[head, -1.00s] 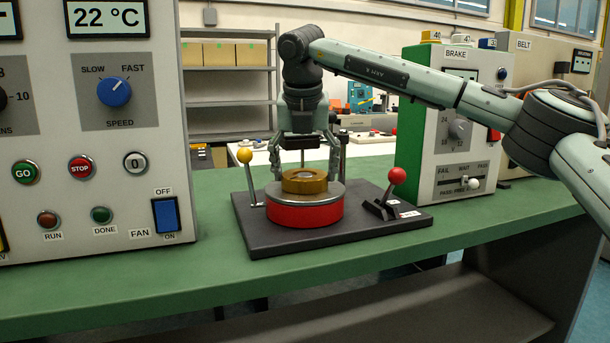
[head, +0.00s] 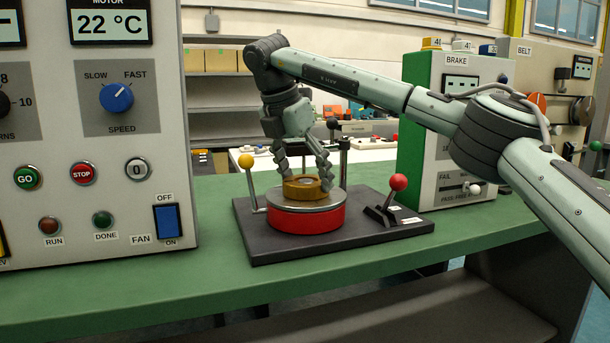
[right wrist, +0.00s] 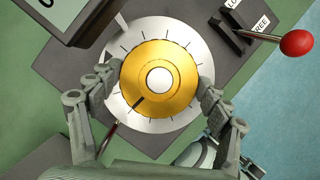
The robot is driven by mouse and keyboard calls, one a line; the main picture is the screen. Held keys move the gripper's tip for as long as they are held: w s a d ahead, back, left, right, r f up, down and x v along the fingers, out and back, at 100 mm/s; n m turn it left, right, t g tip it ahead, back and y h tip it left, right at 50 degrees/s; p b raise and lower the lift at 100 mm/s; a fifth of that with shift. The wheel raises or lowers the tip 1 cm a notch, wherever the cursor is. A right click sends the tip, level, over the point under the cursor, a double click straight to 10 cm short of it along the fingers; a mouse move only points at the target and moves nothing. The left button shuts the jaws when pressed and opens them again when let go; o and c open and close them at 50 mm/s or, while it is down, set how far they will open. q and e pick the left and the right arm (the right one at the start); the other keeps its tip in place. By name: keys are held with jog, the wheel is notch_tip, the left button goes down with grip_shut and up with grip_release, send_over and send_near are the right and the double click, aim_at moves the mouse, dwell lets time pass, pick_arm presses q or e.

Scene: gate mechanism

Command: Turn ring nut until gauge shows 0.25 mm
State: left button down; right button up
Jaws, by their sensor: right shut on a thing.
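The brass ring nut (head: 305,187) sits on a silver dial plate over a red round base (head: 306,216) on a dark mounting plate (head: 268,245). My right gripper (head: 308,181) reaches down from above and is shut on the ring nut. In the right wrist view the gold ring nut (right wrist: 158,79) shows a dark index mark at its lower left, and the fingers touch its left and right sides. The silver plate (right wrist: 150,122) has tick marks around it. A display (right wrist: 62,15) is cut off at the top left of that view; its reading is not legible. My left gripper is not in view.
A yellow-knobbed lever (head: 246,161) stands left of the nut and a red-knobbed lever (head: 398,182) right of it. A large control panel (head: 97,130) stands on the left, and the BRAKE box (head: 452,150) on the right. The green bench front (head: 300,280) is clear.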

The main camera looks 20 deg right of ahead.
dwell(0.4)
jog(key=o, duration=1.1)
jog(key=shift+o, duration=0.2)
jog(key=v, duration=1.2)
